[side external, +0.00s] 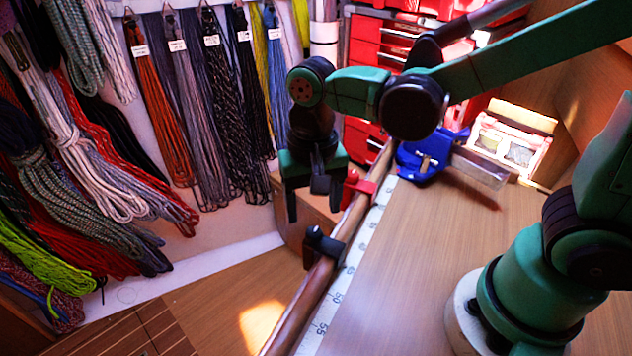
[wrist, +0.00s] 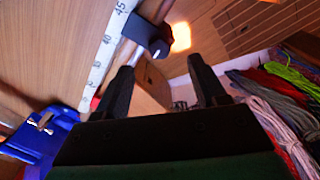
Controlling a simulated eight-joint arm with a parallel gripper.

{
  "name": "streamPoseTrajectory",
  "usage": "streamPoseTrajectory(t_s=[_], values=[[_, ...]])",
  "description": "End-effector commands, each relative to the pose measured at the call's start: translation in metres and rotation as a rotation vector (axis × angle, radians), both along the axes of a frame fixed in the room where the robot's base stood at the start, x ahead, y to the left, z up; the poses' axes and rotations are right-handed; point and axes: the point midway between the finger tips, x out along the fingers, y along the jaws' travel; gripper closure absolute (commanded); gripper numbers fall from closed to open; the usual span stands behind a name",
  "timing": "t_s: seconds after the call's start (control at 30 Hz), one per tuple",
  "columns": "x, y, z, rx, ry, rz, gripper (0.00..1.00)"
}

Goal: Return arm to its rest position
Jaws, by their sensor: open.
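The rest position itself is not marked in either view.
The wooden rail (side external: 308,295) carries a black clamp (side external: 322,243) and a red clamp (side external: 358,188) close to my gripper. A blue device (side external: 424,158) sits on the table (side external: 420,260). Coiled ropes (side external: 165,115) hang on the left, red drawers (side external: 368,45) stand behind.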

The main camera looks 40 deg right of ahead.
Motion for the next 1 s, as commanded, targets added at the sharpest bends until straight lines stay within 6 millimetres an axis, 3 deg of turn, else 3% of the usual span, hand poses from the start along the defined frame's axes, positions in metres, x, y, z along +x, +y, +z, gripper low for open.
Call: streamPoseTrajectory(t_s=[0.57,0.77,1.0], values=[[-0.001,-0.006,0.013,0.009,-0.033,0.024,0.36],[-0.002,-0.036,0.031,0.021,-0.249,0.182,0.36],[-0.006,-0.072,0.045,-0.083,-0.522,0.389,0.36]])
